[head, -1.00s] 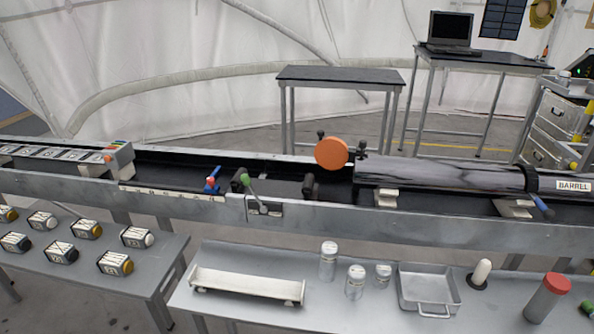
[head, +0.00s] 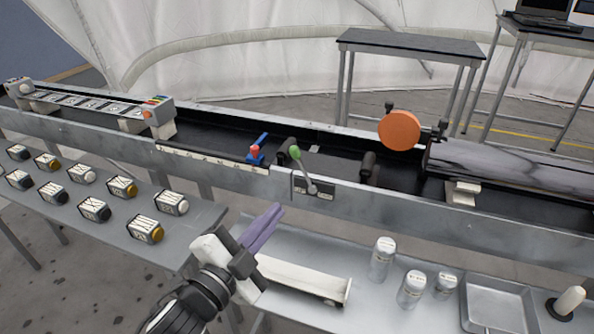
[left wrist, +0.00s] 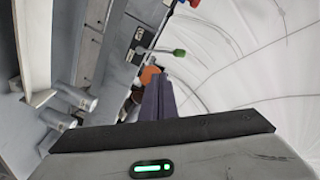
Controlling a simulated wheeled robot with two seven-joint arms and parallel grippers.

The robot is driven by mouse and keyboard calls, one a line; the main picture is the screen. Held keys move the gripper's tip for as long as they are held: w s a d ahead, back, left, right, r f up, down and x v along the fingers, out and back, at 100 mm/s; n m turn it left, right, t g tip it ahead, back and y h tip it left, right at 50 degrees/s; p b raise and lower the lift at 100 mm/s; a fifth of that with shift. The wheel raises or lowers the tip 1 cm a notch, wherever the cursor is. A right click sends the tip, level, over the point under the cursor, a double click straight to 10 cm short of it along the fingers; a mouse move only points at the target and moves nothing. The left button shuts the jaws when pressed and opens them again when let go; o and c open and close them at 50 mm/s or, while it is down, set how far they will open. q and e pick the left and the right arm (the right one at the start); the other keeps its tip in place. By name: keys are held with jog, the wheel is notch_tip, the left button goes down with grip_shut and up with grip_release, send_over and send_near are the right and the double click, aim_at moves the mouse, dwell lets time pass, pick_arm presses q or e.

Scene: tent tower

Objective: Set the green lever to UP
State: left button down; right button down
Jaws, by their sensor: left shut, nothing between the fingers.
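The green lever (head: 302,167) is mounted on a small dark plate on the front side of the long metal trough. Its grey rod leans up and to the left from its pivot, with the green knob at the upper end. The lever also shows in the left wrist view (left wrist: 178,53), near the top middle. My left gripper (head: 279,209) has purple fingers, shut and empty, below and to the left of the lever and apart from it. The fingers also show in the left wrist view (left wrist: 158,98). The plate's labels are too small to read. My right gripper is out of view.
The long trough (head: 400,215) spans the view, with a red-and-blue part (head: 256,152) left of the lever and an orange disc (head: 399,130) to the right. A white tray (head: 300,280) and several jars (head: 382,258) stand on the front bench. Labelled blocks (head: 145,229) cover the left table.

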aim_at(293, 154)
pick_arm(q)
notch_tip(293, 154, up, 5)
jog(key=w+d+m+h, duration=0.2)
jog(key=m, duration=0.1)
jog(key=w+d, duration=0.2)
jog(key=w, duration=0.8)
jog(key=shift+w+f+t, duration=0.25)
jog(key=shift+f+t, duration=0.05)
jog(key=shift+f, duration=0.1)
jog(key=shift+w+a+f+n, duration=0.2)
jog(key=shift+a+f+n, duration=0.3)
jog(key=shift+n, duration=0.4)
jog(key=shift+w+a+n+t+y+b, duration=0.1)
jog(key=shift+a+n+t+y+b, duration=0.2)
jog(key=shift+a+n+t, duration=0.1)
jog(key=shift+r, duration=0.15)
